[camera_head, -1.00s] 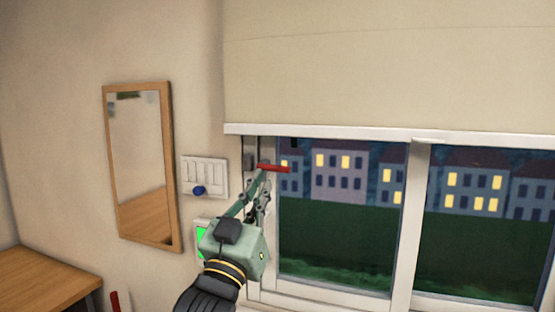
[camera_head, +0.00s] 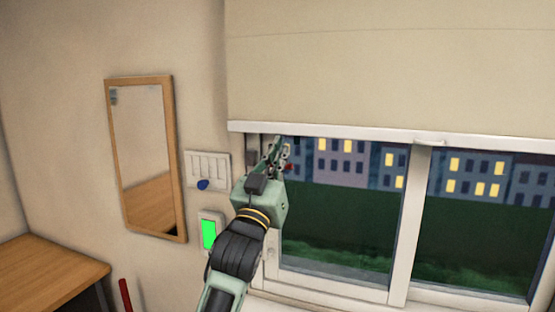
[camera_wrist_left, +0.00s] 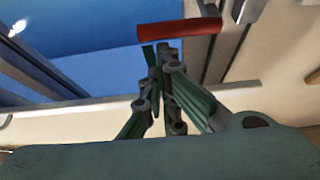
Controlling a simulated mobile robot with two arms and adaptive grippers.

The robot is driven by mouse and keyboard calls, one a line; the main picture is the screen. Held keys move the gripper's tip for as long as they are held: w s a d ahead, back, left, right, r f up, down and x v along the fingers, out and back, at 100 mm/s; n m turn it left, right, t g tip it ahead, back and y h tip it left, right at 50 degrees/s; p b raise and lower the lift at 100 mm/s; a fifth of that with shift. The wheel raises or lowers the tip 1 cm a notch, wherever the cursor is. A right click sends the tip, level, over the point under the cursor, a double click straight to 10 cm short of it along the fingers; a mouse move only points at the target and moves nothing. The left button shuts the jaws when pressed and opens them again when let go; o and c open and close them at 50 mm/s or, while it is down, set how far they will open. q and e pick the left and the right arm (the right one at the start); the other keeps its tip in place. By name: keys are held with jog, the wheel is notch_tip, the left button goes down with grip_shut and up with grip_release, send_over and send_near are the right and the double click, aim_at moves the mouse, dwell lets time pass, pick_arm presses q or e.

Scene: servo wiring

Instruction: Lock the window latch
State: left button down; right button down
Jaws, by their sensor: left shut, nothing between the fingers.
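The window latch has a red handle, mostly hidden behind my left gripper in the head view; only its red end (camera_head: 288,167) shows at the window's left frame. In the left wrist view the red handle (camera_wrist_left: 180,30) lies nearly level, just beyond the fingertips. My left gripper (camera_head: 280,142) is shut and empty, with its tips up near the top left corner of the window (camera_head: 340,220). In the wrist view its fingers (camera_wrist_left: 160,48) meet just below the handle; I cannot tell whether they touch it. My right gripper is not in view.
A white switch panel (camera_head: 207,168) with a blue knob (camera_head: 203,184) and a device with a green screen (camera_head: 209,234) are on the wall left of my arm. A mirror (camera_head: 146,150) hangs further left. A blind (camera_head: 390,65) covers the window top. A wooden desk (camera_head: 45,275) stands lower left.

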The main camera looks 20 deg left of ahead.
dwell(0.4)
pick_arm(q)
jog(key=shift+f+m+h, duration=0.2)
jog(key=shift+m+h, duration=0.2)
jog(key=shift+m, duration=0.3)
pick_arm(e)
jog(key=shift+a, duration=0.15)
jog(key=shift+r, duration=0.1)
